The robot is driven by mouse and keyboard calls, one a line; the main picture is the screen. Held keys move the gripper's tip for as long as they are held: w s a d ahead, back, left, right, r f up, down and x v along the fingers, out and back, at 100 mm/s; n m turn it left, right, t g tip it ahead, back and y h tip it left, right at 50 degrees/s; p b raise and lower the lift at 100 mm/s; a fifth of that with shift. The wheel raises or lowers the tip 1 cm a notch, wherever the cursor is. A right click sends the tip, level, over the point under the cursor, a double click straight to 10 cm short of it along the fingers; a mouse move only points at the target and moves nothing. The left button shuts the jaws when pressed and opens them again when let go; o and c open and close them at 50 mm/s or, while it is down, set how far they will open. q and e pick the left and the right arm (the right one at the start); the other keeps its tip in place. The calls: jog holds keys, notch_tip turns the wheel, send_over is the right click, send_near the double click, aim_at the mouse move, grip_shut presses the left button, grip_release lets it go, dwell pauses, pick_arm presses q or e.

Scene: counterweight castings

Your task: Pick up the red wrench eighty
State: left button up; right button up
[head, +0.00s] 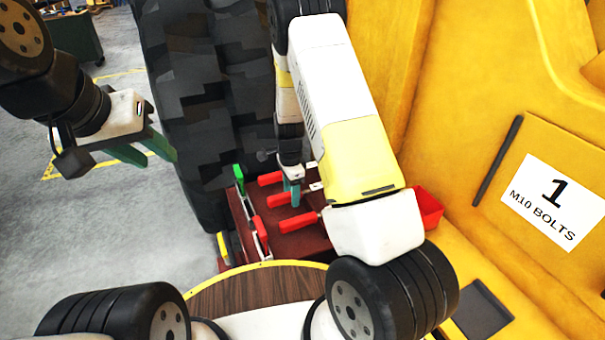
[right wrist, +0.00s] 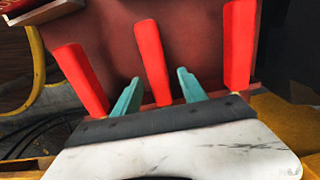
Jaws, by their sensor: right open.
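Red-handled tools lie in a row on a dark red surface (head: 310,240). In the head view the far (head: 270,179), middle (head: 279,199) and near (head: 298,223) red handles point left. No label is readable, so I cannot tell which is the red wrench eighty. My right gripper (head: 291,191) is open over this row. In the right wrist view its teal fingers (right wrist: 159,90) stand either side of the middle red handle (right wrist: 152,60), apart from the two outer handles. Whether they touch it is unclear. My left gripper (head: 150,148) is open and empty, far left.
A green-handled tool (head: 239,177) and another red handle (head: 259,224) stand at the surface's left edge. A red bin (head: 430,208) is on the right. A big black tyre (head: 200,100) rises behind left; a yellow body labelled "M10 BOLTS" (head: 553,202) closes the right side.

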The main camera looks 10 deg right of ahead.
notch_tip(320, 180, down, 2)
grip_shut()
dwell(0.3)
jog(key=shift+r, duration=0.1)
dwell(1.2)
